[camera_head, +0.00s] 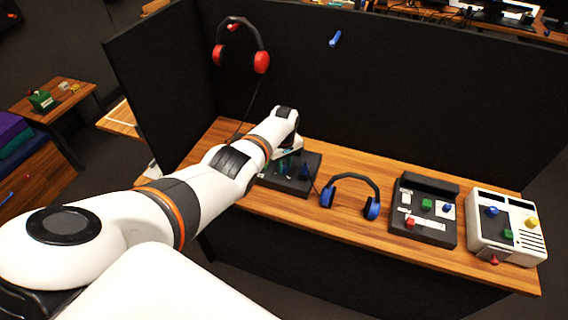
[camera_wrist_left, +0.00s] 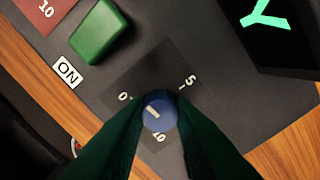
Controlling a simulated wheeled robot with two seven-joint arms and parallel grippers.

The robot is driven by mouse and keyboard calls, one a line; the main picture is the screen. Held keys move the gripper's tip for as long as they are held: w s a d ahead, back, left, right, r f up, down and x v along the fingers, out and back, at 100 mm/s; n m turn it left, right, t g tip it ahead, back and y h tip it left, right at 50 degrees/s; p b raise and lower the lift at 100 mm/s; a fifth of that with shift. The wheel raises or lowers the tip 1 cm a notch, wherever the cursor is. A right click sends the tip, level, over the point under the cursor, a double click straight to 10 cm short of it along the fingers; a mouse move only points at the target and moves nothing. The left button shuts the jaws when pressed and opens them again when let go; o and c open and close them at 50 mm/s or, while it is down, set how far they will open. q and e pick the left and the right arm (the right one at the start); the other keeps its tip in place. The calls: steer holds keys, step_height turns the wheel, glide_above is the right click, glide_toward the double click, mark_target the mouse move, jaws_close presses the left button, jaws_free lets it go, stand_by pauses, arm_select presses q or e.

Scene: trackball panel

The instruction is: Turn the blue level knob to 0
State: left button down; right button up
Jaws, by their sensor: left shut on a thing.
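The blue level knob (camera_wrist_left: 160,114) shows in the left wrist view, between the two dark green fingers of my left gripper (camera_wrist_left: 158,120). The gripper is shut on it. A short pale mark on the knob's top lies to the left of its middle, on the side of the "0" label (camera_wrist_left: 124,97). The "-5" label (camera_wrist_left: 187,82) is at upper right and the "10" label (camera_wrist_left: 158,137) is below. In the head view my left arm reaches over the dark panel (camera_head: 270,182), and its gripper (camera_head: 285,160) partly hides it. My right gripper is not in view.
A green button (camera_wrist_left: 100,32) with an "ON" label (camera_wrist_left: 66,72) is near the knob. Blue headphones (camera_head: 350,182), a dark control box (camera_head: 424,208) and a white control box (camera_head: 508,226) stand along the wooden table. Red headphones (camera_head: 240,45) hang on the black partition.

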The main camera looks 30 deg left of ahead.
mark_target(284, 166)
arm_select(q)
steer(key=n, duration=0.6)
steer(key=shift+w+a+r+n, duration=0.1)
steer(key=shift+n, duration=0.2)
stand_by(0.5)
steer(key=c, duration=1.2)
jaws_free()
step_height(284, 166, up, 5)
steer(key=p, duration=0.3)
steer(key=shift+f, duration=0.2)
step_height(284, 166, up, 7)
steer(key=shift+r, duration=0.2)
